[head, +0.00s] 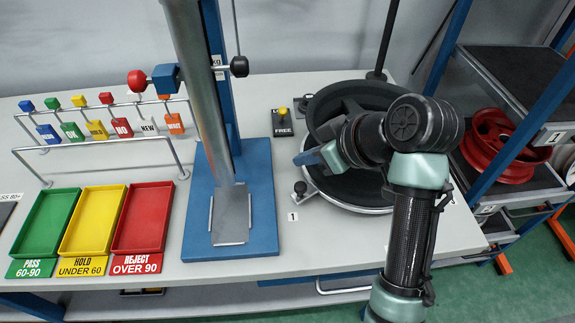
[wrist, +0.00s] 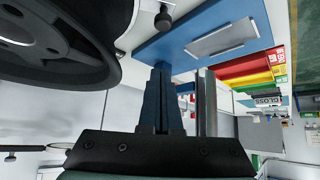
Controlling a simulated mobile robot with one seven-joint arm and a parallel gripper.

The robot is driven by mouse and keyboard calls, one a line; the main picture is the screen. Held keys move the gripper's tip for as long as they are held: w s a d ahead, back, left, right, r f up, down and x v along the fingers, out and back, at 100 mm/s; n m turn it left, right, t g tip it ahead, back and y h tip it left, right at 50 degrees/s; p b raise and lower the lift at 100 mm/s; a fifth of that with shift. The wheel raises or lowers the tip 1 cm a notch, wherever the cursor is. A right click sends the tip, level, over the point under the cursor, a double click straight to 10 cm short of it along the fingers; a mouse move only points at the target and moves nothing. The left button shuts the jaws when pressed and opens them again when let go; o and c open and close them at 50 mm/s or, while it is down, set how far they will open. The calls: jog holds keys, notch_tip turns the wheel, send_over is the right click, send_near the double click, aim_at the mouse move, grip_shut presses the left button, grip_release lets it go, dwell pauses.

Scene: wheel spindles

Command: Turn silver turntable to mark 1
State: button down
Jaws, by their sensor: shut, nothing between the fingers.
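The silver turntable (head: 378,210) shows as a bright rim under a large black wheel (head: 330,108), right of centre on the bench in the head view. A dark knob (head: 300,187) sits on a silver tab at its left edge, close to the printed mark 1 (head: 293,216). The knob also shows in the wrist view (wrist: 163,20), beside the wheel (wrist: 60,40). My gripper (head: 306,158) is shut and empty, above the wheel's left edge and apart from the knob. Its fingers show in the wrist view (wrist: 160,80). My arm hides the wheel's right part.
A blue stand with a steel column (head: 205,85) rises left of the turntable. A lever plate marked FREE (head: 284,124) lies behind. Green, yellow and red trays (head: 145,215) and a tag rack (head: 95,145) are farther left. A shelf with red wheels (head: 500,145) stands right.

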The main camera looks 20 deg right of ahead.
jog(key=x, duration=0.8)
jog(key=shift+a+f, duration=0.1)
jog(key=shift+f, duration=0.1)
jog(key=shift+s+d+f+p, duration=0.25)
jog(key=shift+s, duration=0.25)
jog(key=shift+s+d+f+p, duration=0.25)
jog(key=shift+s, duration=0.25)
jog(key=shift+s+d+f, duration=0.15)
jog(key=shift+s, duration=0.35)
